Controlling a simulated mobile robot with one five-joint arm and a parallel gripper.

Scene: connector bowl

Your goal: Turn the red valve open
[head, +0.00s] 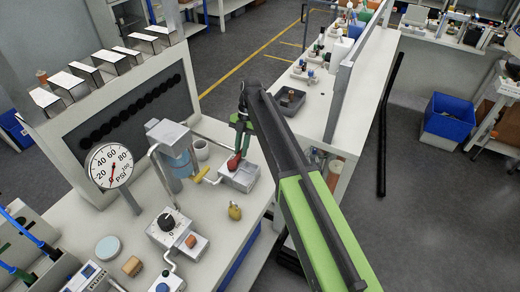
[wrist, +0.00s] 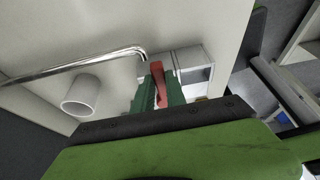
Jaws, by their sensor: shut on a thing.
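The red valve (head: 233,163) sits at a light grey box (head: 240,178) near the right edge of the white bench. In the wrist view the red valve handle (wrist: 157,72) stands upright between the green fingers. My gripper (head: 240,146) reaches down to it from above. In the wrist view my gripper (wrist: 158,92) is shut on the red handle, with a green finger on each side. The lower part of the valve is hidden by the fingers. A round pressure gauge (head: 109,166) stands to the left, its red needle pointing down near the low end.
A clear blue-tinted cylinder (head: 177,165), a light cup (head: 201,149) and a yellow lever (head: 199,174) stand left of the valve. A brass-coloured piece (head: 235,211) and a dial box (head: 167,226) are in front. A bent metal pipe (wrist: 75,65) runs beside the valve.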

